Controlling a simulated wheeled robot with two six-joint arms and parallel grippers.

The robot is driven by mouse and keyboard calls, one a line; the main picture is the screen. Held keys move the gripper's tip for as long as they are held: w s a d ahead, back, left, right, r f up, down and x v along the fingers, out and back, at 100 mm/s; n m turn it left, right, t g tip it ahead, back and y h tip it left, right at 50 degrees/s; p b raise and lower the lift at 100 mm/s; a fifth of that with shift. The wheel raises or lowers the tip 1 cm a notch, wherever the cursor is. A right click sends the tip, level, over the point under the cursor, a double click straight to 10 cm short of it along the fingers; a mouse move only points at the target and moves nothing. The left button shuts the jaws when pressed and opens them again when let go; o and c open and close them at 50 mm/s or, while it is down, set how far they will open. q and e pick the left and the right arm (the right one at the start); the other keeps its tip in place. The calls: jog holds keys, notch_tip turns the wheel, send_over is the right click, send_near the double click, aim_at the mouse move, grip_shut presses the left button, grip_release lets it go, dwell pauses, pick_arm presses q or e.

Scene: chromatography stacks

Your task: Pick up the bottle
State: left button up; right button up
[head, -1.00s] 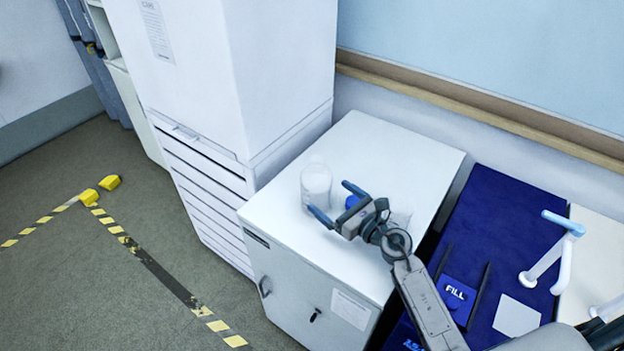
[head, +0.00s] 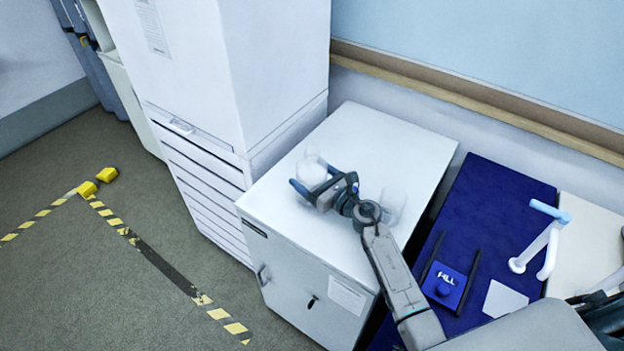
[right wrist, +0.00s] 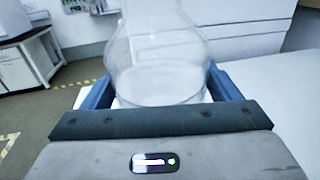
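A clear bottle (head: 312,171) with whitish contents stands on the white cabinet top. My right gripper (head: 318,184) has reached it, and its two blue fingers are on either side of the bottle. In the right wrist view the bottle (right wrist: 160,65) fills the space between the fingers (right wrist: 158,92). The fingers look spread, and I see no clear grip on the glass. A second clear bottle (head: 392,207) stands to the right, beside my right wrist. My left gripper is not in view.
The white cabinet (head: 368,135) abuts a tall white unit (head: 275,70) on the left. A blue mat (head: 490,205) with a FILL block (head: 445,283) and a white stand (head: 535,245) lies to the right. The cabinet's back area is clear.

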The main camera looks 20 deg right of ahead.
jog(key=c, duration=1.1)
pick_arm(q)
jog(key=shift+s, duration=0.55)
pick_arm(e)
jog(key=shift+r, duration=0.1)
